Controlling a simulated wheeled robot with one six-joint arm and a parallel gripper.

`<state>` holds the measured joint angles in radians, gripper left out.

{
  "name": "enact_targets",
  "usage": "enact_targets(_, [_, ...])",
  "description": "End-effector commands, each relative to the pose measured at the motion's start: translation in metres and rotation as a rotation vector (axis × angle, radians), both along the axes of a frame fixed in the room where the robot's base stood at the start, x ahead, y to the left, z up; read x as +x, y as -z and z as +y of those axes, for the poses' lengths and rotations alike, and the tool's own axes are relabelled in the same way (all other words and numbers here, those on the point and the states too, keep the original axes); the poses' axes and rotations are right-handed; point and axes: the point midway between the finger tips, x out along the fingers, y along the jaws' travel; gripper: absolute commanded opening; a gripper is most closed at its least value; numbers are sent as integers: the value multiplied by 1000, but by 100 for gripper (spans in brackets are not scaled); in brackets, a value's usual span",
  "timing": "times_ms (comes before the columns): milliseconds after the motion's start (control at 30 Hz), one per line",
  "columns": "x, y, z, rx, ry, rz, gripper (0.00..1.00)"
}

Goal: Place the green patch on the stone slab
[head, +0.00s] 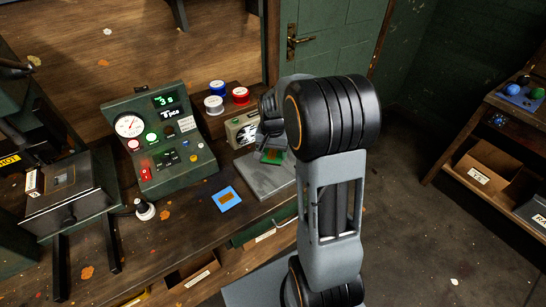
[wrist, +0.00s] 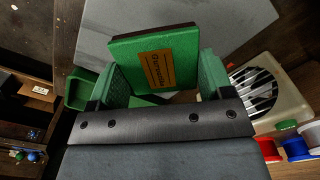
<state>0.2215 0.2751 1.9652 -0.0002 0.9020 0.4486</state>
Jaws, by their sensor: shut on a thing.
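The green patch (head: 271,157) is a flat green square with an orange-brown label, seen over the grey stone slab (head: 262,180) on the bench. In the wrist view the green patch (wrist: 160,52) sits between the two green-padded fingers of my gripper (wrist: 163,75), which is shut on it. The patch is tilted in that view, its label facing the camera. The bare stone slab (wrist: 240,18) shows behind and beyond it. I cannot tell whether the patch touches the slab. My arm hides the slab's right part in the head view.
A blue patch (head: 226,199) lies on the bench left of the slab. A green control box (head: 160,140) stands further left. A beige vented box (head: 241,131) and several spools (head: 214,104) stand behind the slab. A shelf with balls (head: 513,89) is at far right.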

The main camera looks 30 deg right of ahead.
Motion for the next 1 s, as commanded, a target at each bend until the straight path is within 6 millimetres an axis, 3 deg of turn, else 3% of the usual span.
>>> enact_targets(367, [11,17,-10,1,1,1,50])
enact_targets(600, [11,46,-9,1,1,1,50])
enact_targets(1000, [11,51,-9,-1,2,-1,50])
